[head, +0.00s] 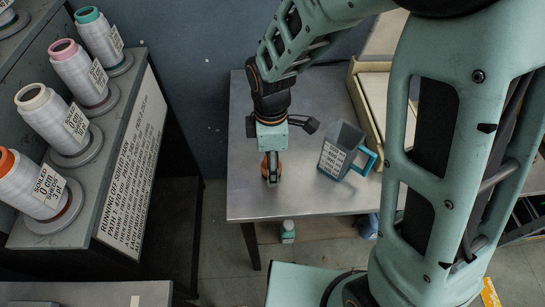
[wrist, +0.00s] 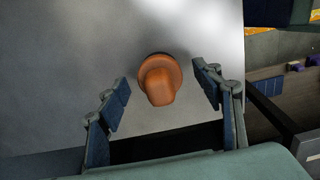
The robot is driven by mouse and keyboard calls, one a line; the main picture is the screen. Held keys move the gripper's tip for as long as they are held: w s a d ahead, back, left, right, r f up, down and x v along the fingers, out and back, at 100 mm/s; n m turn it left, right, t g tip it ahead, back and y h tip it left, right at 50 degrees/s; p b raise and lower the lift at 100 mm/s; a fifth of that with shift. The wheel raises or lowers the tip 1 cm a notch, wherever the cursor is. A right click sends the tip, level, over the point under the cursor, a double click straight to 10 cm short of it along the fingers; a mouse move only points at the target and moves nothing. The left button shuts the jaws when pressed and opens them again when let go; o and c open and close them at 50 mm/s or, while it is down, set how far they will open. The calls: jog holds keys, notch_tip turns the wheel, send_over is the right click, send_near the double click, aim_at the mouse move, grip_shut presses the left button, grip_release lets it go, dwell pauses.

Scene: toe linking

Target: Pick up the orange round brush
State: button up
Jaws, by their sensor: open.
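The orange round brush (wrist: 159,82) stands on the metal table between my gripper's fingers in the wrist view. It has a round base and a knob-like handle that leans toward the camera in this view. My gripper (wrist: 164,96) is open, with one finger on each side of the brush and a gap on both sides. The fingers hide most of the brush there.
A grey container with a blue handle and a label (head: 337,150) stands right of my gripper on the metal table (head: 290,204). Several thread cones (head: 58,122) stand on a grey machine at left. The table's left part is clear.

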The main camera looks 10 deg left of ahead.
jog(key=c, duration=1.4)
jog(key=shift+r, duration=0.15)
